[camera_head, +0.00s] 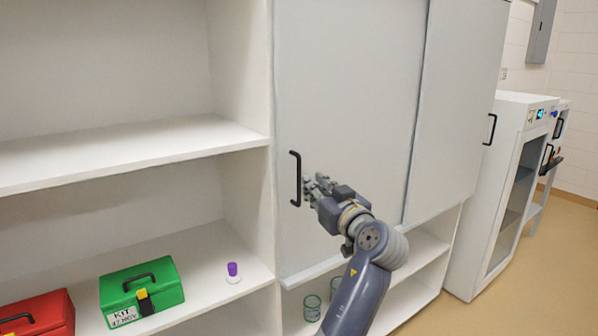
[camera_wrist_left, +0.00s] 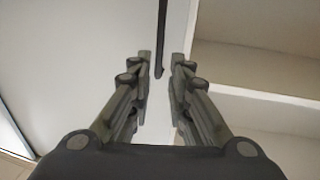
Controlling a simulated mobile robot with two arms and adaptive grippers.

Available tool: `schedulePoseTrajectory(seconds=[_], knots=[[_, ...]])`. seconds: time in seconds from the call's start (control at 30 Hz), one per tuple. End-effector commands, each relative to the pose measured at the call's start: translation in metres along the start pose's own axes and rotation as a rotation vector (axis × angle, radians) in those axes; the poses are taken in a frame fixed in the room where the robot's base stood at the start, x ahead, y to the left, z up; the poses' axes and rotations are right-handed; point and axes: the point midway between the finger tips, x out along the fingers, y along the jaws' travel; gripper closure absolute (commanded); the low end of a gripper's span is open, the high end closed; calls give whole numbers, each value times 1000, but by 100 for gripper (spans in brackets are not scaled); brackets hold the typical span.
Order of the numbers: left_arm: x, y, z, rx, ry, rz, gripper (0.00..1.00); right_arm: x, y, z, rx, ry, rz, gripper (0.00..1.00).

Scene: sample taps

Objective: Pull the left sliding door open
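The left sliding door (camera_head: 350,90) is a plain pale grey panel on the white cabinet, with its left edge against the open shelving. Its black bar handle (camera_head: 296,180) is upright near that edge. My left gripper (camera_head: 311,187) is just right of the handle in the head view, fingers pointing at it. In the left wrist view, my left gripper (camera_wrist_left: 161,55) is open, and the lower part of the handle (camera_wrist_left: 162,35) shows in the gap between its fingertips. I cannot tell whether the fingers touch it. My right gripper is not in view.
The right sliding door (camera_head: 462,100) sits beside the left one. Open shelves at left hold a green kit box (camera_head: 168,296), a red box (camera_head: 50,318) and a purple-capped item (camera_head: 232,270). Green glass containers (camera_head: 312,308) stand below the door. A white glass-fronted appliance (camera_head: 485,215) is at right.

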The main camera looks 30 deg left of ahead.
Motion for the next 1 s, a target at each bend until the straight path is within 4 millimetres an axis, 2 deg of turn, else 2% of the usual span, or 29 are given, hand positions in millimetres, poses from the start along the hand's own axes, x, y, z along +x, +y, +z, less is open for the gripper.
schedulePoseTrajectory(seconds=[0.2,0.4,0.5,0.7,0.93,0.97,1.0], knots=[[40,0,-4,7,1,-2,82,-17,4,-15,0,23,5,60],[76,0,-3,7,0,0,82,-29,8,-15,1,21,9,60],[88,1,-2,7,1,1,82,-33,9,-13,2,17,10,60],[100,1,1,5,-1,2,82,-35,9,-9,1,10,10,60],[100,1,1,5,-1,3,82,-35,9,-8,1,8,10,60],[100,1,1,5,-1,3,85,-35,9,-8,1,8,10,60],[100,1,1,5,-1,3,94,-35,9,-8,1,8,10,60]])
